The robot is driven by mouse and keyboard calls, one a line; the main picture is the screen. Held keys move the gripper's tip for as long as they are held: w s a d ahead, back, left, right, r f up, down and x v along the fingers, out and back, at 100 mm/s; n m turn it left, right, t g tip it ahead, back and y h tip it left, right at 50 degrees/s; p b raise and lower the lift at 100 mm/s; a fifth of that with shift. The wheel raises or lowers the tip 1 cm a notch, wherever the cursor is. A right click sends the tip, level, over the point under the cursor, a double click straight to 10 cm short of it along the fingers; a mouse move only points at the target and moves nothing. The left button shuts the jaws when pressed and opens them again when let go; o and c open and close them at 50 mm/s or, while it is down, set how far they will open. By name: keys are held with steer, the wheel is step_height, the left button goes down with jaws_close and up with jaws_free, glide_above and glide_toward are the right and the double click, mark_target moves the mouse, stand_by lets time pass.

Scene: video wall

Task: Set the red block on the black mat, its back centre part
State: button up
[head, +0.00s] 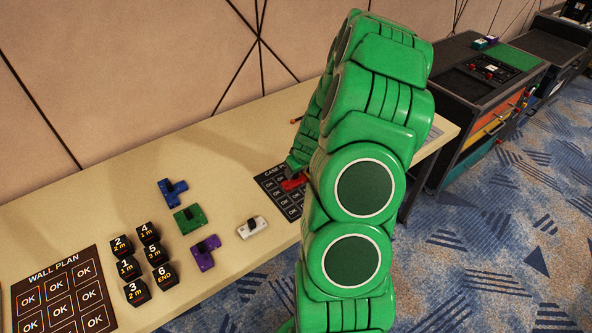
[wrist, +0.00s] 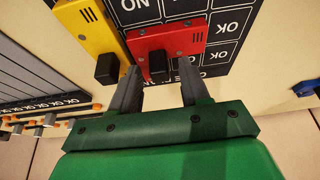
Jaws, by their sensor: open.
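The red block (head: 293,183) lies on the black mat (head: 268,181), toward the mat's titled back edge. In the wrist view the red block (wrist: 185,36) lies flat, with OK cells of the mat (wrist: 231,22) showing beside it. A black knob (wrist: 160,68) stands on the block's near side. My gripper (wrist: 160,82) is open, with one finger on each side of the knob and a visible gap. In the head view my gripper (head: 298,163) is partly hidden by my green arm, which also hides the mat's right part.
A yellow block (wrist: 90,27) lies close to the left of the red block in the wrist view. Blue (head: 172,191), green (head: 190,218), purple (head: 205,252) and white (head: 253,227) blocks lie to the left, with several black numbered blocks (head: 128,268) and the wall plan mat (head: 60,292).

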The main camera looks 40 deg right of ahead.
steer(key=shift+v, duration=6.2)
steer(key=s+a+r+g+y, duration=0.1)
steer(key=s+a+r, duration=0.25)
steer(key=a, duration=0.35)
steer(key=s+a+r+n+g, duration=0.1)
steer(key=s+a+r, duration=0.1)
steer(key=a+r, duration=0.3)
steer(key=s+a+r+g+y, duration=0.1)
steer(key=s+a+r, duration=0.15)
steer(key=a, duration=0.55)
steer(key=s+a+r+g+h, duration=0.1)
steer(key=s+a+r, duration=0.2)
steer(key=s, duration=0.7)
steer(key=s+a+r+m+g+h, duration=0.1)
steer(key=s+a+r, duration=0.3)
steer(key=s, duration=0.6)
steer(key=shift+s+a+g, duration=0.3)
steer(key=shift+a+g, duration=0.3)
steer(key=shift+g, duration=0.1)
